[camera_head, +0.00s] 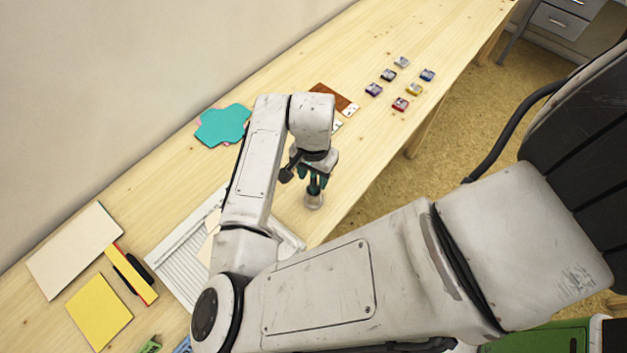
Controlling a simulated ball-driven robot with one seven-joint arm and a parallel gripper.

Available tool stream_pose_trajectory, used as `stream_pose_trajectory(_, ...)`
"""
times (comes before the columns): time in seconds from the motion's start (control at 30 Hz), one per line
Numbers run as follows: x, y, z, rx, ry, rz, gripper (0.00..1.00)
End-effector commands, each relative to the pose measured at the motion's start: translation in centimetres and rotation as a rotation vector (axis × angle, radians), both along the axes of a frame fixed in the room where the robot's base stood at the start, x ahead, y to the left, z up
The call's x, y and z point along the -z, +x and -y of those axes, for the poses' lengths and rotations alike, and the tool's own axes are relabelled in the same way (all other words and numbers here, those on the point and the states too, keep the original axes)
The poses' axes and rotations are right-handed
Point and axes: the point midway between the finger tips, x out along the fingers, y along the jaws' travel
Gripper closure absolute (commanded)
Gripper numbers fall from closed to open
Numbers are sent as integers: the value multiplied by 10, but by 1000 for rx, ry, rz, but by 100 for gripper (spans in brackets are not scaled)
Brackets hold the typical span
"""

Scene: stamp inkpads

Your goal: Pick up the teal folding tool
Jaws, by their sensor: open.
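I cannot make out a teal folding tool for certain. A flat teal piece with a lobed outline (222,124) lies on the table left of my arm, with a bit of pink showing at its edges. My gripper (314,186) points down near the table's right edge, with dark teal fingers, and is open. A small pale round object (313,200) stands at its fingertips; I cannot tell whether they touch. My arm hides part of the table behind and beneath it.
A white ridged board (180,255) lies partly under my arm. Several small coloured inkpads (388,75) and a brown piece (333,97) are farther back. A cream sheet (73,250), yellow pad (98,312) and yellow-red strip (131,274) lie at left. The far table end is clear.

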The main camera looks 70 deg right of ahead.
Motion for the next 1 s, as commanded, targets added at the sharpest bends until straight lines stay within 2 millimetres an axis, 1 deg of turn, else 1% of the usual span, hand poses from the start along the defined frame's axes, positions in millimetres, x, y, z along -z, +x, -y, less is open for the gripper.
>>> stream_pose_trajectory(0.07,0,0,0,0,0,0,53)
stream_pose_trajectory(0.5,0,0,0,0,0,1,95)
stream_pose_trajectory(0.57,0,0,0,0,0,1,100)
stream_pose_trajectory(0.9,-1,0,0,0,0,1,100)
stream_pose_trajectory(1.0,-5,1,0,0,-1,2,100)
